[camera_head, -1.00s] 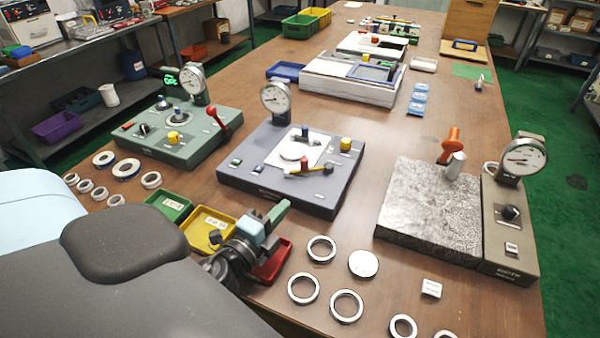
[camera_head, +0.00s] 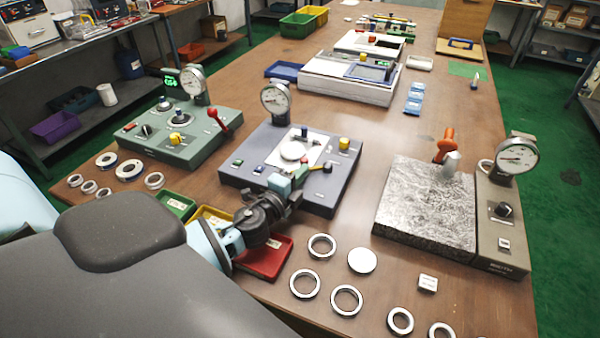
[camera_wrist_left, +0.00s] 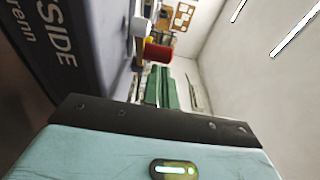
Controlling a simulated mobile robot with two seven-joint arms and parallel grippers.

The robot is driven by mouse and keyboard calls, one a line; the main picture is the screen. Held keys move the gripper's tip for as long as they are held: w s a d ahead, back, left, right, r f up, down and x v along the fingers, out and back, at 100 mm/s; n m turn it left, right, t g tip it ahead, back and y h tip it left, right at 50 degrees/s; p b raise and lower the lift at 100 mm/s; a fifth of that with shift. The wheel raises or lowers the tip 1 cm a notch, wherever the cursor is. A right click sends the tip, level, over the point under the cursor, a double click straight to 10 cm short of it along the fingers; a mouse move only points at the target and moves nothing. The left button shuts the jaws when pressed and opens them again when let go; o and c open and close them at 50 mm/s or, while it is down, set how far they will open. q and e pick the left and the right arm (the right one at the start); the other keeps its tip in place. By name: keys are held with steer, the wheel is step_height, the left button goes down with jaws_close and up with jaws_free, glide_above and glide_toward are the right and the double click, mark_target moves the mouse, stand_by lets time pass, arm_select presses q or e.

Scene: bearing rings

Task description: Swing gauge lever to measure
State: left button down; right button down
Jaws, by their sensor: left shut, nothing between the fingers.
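The blue-grey gauge block (camera_head: 232,172) stands mid-table with a round dial (camera_head: 275,98) at its back. A pale round part (camera_head: 293,151) lies on its white plate. In the left wrist view the fingers (camera_wrist_left: 161,72) point towards a red cylinder (camera_wrist_left: 157,51). My right gripper is out of view.
A green gauge block (camera_head: 160,146) with a red lever (camera_head: 216,117) stands left. A granite plate (camera_head: 425,205) with an orange-handled piece (camera_head: 445,145) stands right. Loose rings (camera_head: 346,300) lie in front. A red tray (camera_head: 265,258) sits beneath my left arm.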

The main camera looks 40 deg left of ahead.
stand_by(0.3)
arm_select(q)
steer(key=shift+w+a, duration=0.2)
steer(key=shift+a, duration=0.45)
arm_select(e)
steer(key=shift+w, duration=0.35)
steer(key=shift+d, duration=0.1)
